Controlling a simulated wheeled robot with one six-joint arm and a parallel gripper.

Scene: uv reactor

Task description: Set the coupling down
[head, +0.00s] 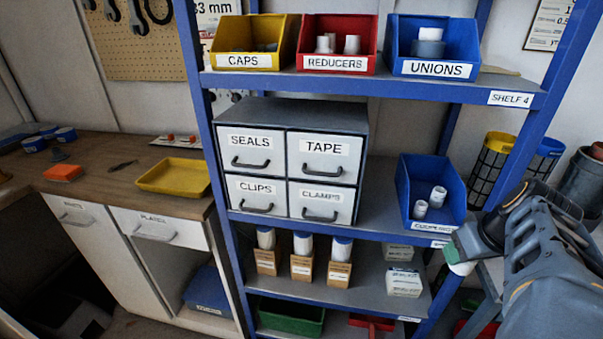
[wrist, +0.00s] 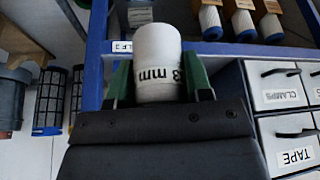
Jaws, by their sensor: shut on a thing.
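My gripper (wrist: 160,85) is shut on a white cylindrical coupling (wrist: 157,52) with "mm" lettering, which reads upside down in the wrist view. The green finger pads sit on both sides of it. In the head view my gripper (head: 456,250) is at the right, in front of the shelf's right post, and only the lower white end of the coupling (head: 462,268) shows below it. A blue bin (head: 421,213) with a partly readable label, seemingly for couplings, stands left of and above my gripper on the middle shelf. It holds two white pieces.
A drawer cabinet (head: 312,113) fills the left of the middle shelf. Yellow (head: 245,62), red (head: 318,66) and blue (head: 428,70) bins stand above. Boxes and filters stand below. The wooden bench (head: 108,160) at left has a yellow tray (head: 173,177) and some free room.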

